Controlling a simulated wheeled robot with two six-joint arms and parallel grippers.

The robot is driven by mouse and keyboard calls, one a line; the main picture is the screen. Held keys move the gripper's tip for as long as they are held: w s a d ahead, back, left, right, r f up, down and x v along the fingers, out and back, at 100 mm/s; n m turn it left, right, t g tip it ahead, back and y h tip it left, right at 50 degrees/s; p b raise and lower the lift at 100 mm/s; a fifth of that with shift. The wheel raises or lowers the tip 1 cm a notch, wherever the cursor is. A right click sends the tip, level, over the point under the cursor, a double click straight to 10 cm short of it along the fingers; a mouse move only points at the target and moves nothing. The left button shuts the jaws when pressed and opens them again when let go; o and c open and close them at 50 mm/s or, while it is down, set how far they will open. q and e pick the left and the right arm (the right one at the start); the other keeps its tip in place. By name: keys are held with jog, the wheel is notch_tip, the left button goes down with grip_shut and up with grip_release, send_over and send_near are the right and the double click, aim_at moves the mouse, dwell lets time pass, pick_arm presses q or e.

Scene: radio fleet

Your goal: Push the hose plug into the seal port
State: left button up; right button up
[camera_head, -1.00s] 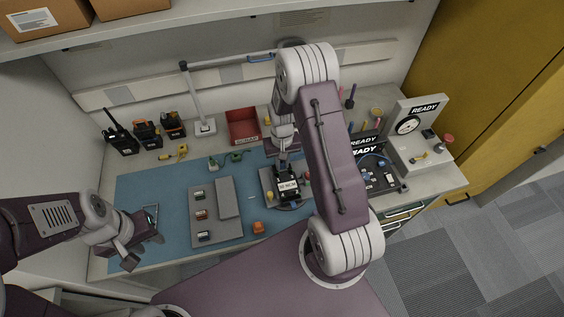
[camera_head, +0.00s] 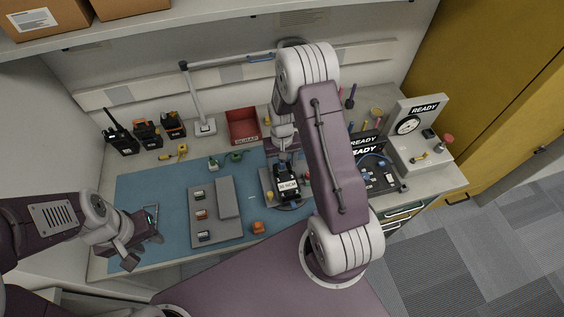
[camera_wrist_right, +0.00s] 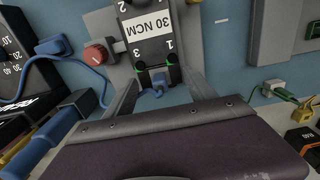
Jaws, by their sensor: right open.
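A dark radio unit (camera_head: 287,178) with a "30 NCM" label (camera_wrist_right: 148,24) stands in a grey fixture on the blue mat. The jaws are open, with a finger apart on each side. I cannot tell whether this piece is the hose plug, or which opening is the seal port. In the head view my right arm hides part of the fixture. My left gripper (camera_head: 145,240) is over the mat's left end, its jaw opening unclear.
A grey gauge box marked READY (camera_head: 418,130) stands at the right, with a small yellow piece (camera_head: 420,157) on it. A red scrap bin (camera_head: 243,124) is at the back. A grey tray (camera_head: 228,198) with small modules lies left of the fixture. Several radios stand back left.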

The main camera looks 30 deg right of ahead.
aim_at(281, 162)
jog(key=shift+r+p, duration=2.2)
jog(key=shift+r, duration=0.35)
jog(key=shift+w+a+f+b, duration=0.1)
jog(key=shift+w+a+b, duration=0.1)
jog(key=shift+b, duration=0.1)
jog(key=a+r+n+t+b, duration=0.1)
jog(key=a+r+t+b, duration=0.1)
jog(key=a+r+b, duration=0.45)
jog(key=s+r+n+p, duration=0.1)
jog(key=s+p, duration=0.1)
jog(key=s, duration=1)
jog(key=shift+s+a+r+g, duration=0.3)
jog(key=shift+s+g, duration=0.1)
